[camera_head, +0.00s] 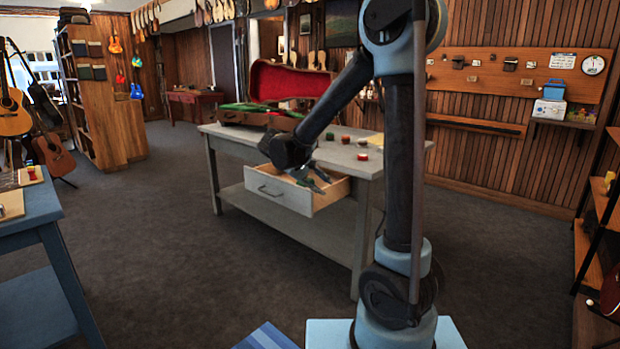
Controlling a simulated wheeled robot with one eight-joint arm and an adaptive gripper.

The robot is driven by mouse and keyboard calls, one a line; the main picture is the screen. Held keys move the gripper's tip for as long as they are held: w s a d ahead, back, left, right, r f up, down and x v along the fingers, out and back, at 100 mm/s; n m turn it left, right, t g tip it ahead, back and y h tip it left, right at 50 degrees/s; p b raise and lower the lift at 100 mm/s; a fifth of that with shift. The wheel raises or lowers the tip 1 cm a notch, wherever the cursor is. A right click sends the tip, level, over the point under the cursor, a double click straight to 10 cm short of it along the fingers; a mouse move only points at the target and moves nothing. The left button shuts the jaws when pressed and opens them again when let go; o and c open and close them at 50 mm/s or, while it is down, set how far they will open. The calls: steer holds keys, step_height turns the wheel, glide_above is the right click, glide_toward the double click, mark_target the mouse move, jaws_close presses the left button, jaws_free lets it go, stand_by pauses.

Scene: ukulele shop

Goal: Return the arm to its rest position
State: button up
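My arm rises from my base at the lower right and bends over to the left, with its far end low at the grey workbench (325,160). My gripper (322,184) is above the pulled-out drawer (282,198) at the bench's front. Its dark fingers look spread apart, with nothing visible between them. I cannot tell whether the fingers reach inside the drawer. The drawer has a pale front with a handle and wooden sides.
On the bench stand an open red-lined case (290,82) and several small round items, including a red one (362,157). A blue table (28,206) stands at the left, with guitars behind it. Shelves (597,215) are at the far right. The carpet (180,260) between is clear.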

steer(key=s+d+m+g+y, duration=0.3)
steer(key=s+d, duration=1.1)
steer(key=s, duration=0.1)
steer(key=s+f+m+y, duration=0.1)
steer(key=s+f+y, duration=0.1)
steer(key=s+f, duration=0.2)
steer(key=s+d+f+m+y, duration=0.1)
steer(key=s+f, duration=0.3)
steer(key=s, duration=0.7)
steer(key=shift+s+d+f+m+y, duration=0.15)
steer(key=shift+s+d+m+y, duration=0.1)
steer(key=shift+m+y, duration=0.6)
steer(key=shift+w+f, duration=0.2)
steer(key=shift+w, duration=0.25)
